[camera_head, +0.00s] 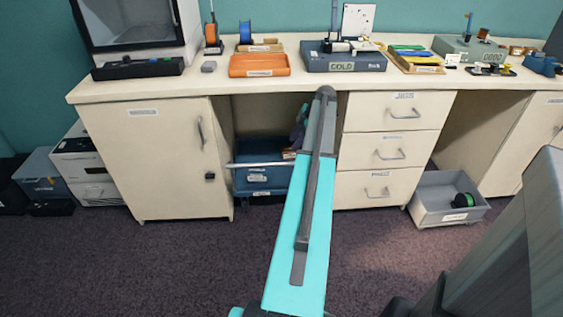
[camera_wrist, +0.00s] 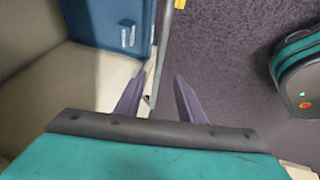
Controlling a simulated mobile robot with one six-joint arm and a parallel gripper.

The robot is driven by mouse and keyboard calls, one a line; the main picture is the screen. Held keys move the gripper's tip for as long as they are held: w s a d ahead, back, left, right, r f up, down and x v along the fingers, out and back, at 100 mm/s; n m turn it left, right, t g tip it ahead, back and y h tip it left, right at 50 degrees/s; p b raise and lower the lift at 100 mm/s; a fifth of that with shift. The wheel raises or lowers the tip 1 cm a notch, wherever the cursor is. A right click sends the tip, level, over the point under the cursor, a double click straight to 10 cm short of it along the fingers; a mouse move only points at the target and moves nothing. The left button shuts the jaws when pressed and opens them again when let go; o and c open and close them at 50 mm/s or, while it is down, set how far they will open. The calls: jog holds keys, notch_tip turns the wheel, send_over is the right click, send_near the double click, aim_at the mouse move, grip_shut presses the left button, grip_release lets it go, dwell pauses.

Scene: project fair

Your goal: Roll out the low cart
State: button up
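The low cart (camera_head: 262,180) is a blue box on the floor in the bay under the bench, between the cupboard and the drawers. My arm hides its right part in the head view. A pale handle bar (camera_head: 258,165) runs across its front. In the wrist view, the cart (camera_wrist: 112,22) is at the top left and the grey bar (camera_wrist: 164,45) runs down into the gap between my fingers. My gripper (camera_wrist: 160,76) is open, its purple fingers apart on either side of the bar. I cannot tell whether either finger touches it.
The cupboard (camera_head: 160,160) stands left of the bay and the drawer unit (camera_head: 385,150) right. A grey bin (camera_head: 430,190) with a spool stands on the floor farther right. The carpet (camera_head: 180,265) before the cart is clear apart from my own body.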

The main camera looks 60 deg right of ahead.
aim_at(280, 163)
jog(key=shift+w+f, duration=0.1)
jog(key=shift+f, duration=0.05)
jog(key=x, duration=1.3)
jog(key=shift+f, duration=0.25)
jog(key=shift+a, duration=0.1)
grip_shut()
jog(key=shift+a, duration=0.15)
